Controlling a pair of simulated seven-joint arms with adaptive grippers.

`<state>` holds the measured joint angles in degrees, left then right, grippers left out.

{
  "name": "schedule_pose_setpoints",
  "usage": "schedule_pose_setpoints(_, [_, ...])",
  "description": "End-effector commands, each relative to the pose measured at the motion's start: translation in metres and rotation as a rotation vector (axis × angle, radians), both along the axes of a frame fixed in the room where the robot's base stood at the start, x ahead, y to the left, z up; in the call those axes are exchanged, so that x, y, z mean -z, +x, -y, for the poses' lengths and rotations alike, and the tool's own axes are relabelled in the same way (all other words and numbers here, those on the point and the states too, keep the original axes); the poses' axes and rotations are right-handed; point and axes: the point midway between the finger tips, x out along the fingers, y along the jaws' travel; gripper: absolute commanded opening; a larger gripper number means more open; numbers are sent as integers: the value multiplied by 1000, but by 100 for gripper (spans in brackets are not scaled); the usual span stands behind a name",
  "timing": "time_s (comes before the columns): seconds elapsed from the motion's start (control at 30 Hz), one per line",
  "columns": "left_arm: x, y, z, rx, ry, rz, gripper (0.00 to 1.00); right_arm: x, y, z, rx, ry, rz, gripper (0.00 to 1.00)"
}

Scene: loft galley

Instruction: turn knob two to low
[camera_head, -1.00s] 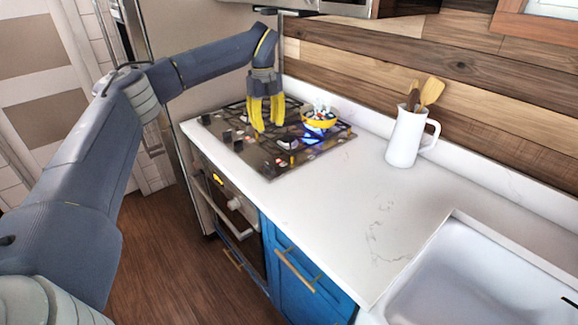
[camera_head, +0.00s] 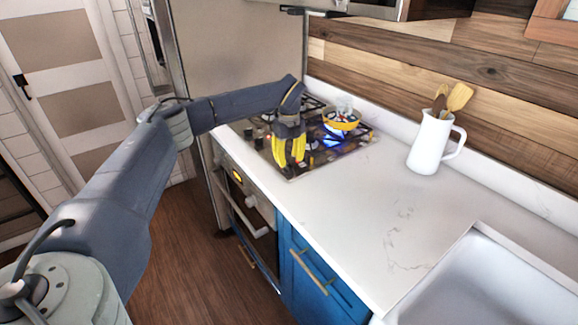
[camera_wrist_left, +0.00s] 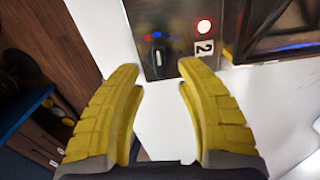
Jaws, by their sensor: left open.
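Knob two (camera_wrist_left: 157,58) is in the left wrist view, a black dial with a pale pointer line on a dark metal panel. Small red and blue marks sit above it. A white label with a "2" (camera_wrist_left: 204,47) and a lit red light (camera_wrist_left: 204,26) are to its right. My left gripper (camera_wrist_left: 160,70) is open, its yellow fingertips below and to either side of the knob, not closed on it. In the head view my left gripper (camera_head: 290,163) points down over the front of the stovetop (camera_head: 352,146) and hides the knob there. My right gripper is not in view.
A yellow-rimmed pot (camera_head: 341,120) sits over a blue flame (camera_head: 333,139) at the stove's right rear. A white pitcher with wooden utensils (camera_head: 430,145) stands on the counter. The counter (camera_head: 340,205) between stove and sink (camera_head: 470,285) is clear.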

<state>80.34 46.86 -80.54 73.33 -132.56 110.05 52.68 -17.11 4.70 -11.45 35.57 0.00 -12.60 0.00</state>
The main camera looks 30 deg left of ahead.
Motion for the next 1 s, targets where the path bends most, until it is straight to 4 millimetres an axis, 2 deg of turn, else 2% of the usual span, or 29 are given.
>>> schedule_pose_setpoints(0.1, [15, 0, 0, 0, 0, -2, 36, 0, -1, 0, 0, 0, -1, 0])
schedule_pose_setpoints(0.3, [29, 0, 0, 1, 0, 0, 36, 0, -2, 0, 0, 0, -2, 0])
schedule_pose_setpoints(0.77, [34, 0, 0, 1, 0, 0, 38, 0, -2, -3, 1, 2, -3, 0])
schedule_pose_setpoints(1.0, [34, 0, 0, 1, 0, 0, 10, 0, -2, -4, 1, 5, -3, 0])
